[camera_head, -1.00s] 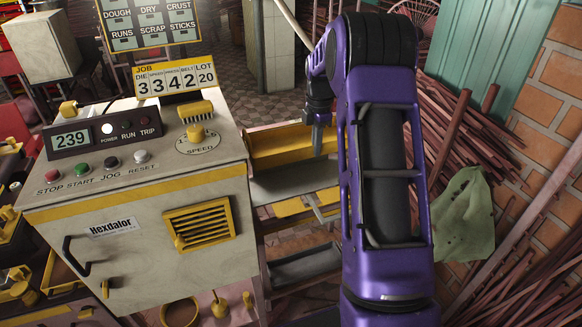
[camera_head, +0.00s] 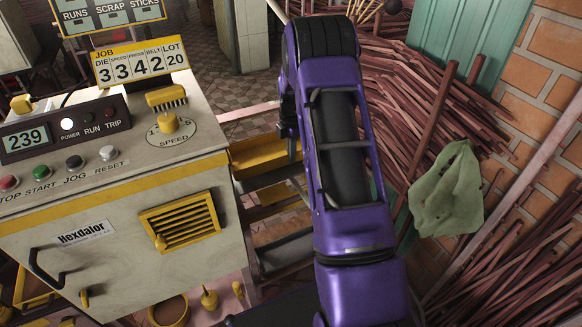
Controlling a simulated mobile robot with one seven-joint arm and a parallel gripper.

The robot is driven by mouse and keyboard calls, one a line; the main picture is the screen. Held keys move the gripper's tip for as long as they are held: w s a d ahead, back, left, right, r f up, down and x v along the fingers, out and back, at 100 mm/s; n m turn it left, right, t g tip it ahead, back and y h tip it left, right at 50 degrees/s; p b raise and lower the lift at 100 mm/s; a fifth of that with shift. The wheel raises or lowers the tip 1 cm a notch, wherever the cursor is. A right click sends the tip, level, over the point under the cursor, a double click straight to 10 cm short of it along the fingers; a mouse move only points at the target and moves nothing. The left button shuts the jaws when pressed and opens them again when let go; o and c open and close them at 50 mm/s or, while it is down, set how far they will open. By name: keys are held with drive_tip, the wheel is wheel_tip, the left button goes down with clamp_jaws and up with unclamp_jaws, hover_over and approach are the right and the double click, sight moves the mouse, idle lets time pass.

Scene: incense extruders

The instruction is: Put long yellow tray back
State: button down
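The long yellow tray (camera_head: 258,153) lies across the top of the rack beside the machine's right side, and its right end is hidden behind my arm. My gripper (camera_head: 291,150) points down at the tray's visible right part. It is small, dark and partly covered by my purple arm. I cannot tell whether its fingers are open or shut, or whether they touch the tray.
The cream machine (camera_head: 110,262) with its control panel stands close on the left. Below the tray are a grey shelf (camera_head: 268,177) and another yellow piece (camera_head: 274,192). Reddish sticks (camera_head: 440,125) and a green cloth (camera_head: 447,190) crowd the right, by a brick wall.

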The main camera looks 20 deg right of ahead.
drive_tip(key=shift+w+f, duration=0.1)
drive_tip(key=shift+f, duration=2.3)
drive_tip(key=shift+f+b, duration=0.15)
drive_tip(key=shift+b, duration=0.2)
drive_tip(key=c, duration=1.1)
unclamp_jaws()
wheel_tip(320, 180, up, 12)
drive_tip(key=shift+r+p, duration=0.15)
drive_tip(key=shift+p, duration=0.65)
